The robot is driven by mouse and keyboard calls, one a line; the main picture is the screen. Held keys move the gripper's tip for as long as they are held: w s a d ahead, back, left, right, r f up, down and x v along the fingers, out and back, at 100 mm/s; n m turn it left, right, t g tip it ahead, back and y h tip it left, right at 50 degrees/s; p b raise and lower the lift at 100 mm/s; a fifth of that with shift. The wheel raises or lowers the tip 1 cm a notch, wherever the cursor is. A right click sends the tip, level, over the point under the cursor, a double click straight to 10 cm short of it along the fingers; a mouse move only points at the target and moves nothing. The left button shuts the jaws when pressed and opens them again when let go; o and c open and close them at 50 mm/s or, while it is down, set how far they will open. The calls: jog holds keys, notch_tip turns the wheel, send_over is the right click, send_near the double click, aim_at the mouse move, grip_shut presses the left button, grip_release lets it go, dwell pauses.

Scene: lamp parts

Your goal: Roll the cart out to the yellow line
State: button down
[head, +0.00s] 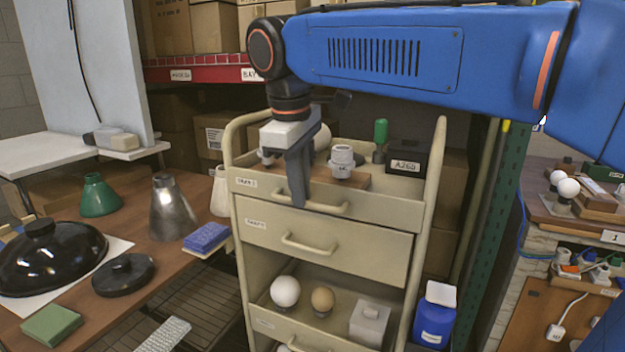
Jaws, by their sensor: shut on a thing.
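The cart (325,247) is a cream metal trolley with two upright side rails, two closed drawers and an open lower shelf. My gripper (297,198) comes down from above in front of the cart and is shut on the top drawer's handle (328,207). Its fingers hide the left part of that handle. The second drawer's handle (314,246) is free. The cart's wheels are out of frame, and no yellow line shows.
A wooden table (182,266) with lamp shades, including a green one (98,195), stands close on the left. A blue container (434,318) is at the cart's lower right. A shelf with cartons (213,28) is behind. A green post (488,190) stands right.

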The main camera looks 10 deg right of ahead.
jog(key=shift+s+a, duration=0.9)
jog(key=shift+s, duration=0.3)
jog(key=shift+s+a, duration=0.9)
jog(key=shift+s, duration=0.3)
jog(key=c, duration=1.8)
grip_release()
jog(key=shift+c, duration=0.2)
notch_tip(320, 180, up, 17)
jog(key=s+a, duration=0.2)
jog(key=shift+s, duration=0.35)
